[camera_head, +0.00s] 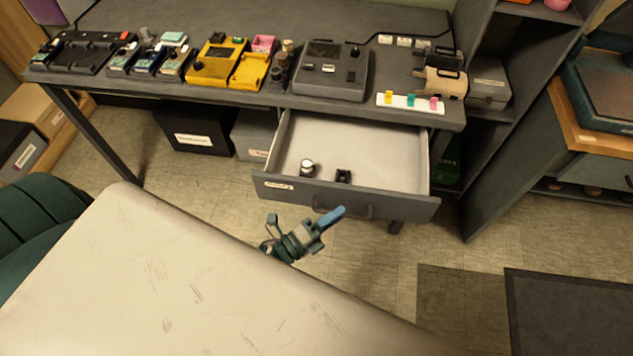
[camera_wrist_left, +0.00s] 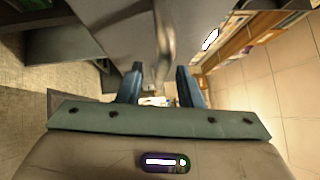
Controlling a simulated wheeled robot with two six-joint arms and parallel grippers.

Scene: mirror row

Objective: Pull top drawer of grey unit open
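A grey drawer (camera_head: 300,190) under the grey workbench stands well open, its pale inside showing. Its front carries a small white label (camera_head: 279,185) and a bar handle (camera_head: 360,213). My left gripper (camera_head: 330,217), with blue fingers, is at the drawer front by the handle's left end. In the left wrist view the two fingers (camera_wrist_left: 160,80) are apart, with the handle (camera_wrist_left: 166,35) in line with the gap. I cannot tell whether the handle lies between the fingertips. My right gripper is not in view.
A white round item (camera_head: 307,168) and a small black item (camera_head: 343,176) lie in the drawer. The workbench top holds several devices, including a yellow one (camera_head: 215,65) and a grey box (camera_head: 332,72). A shelf unit (camera_head: 490,180) stands right of the drawer. Floor in front is free.

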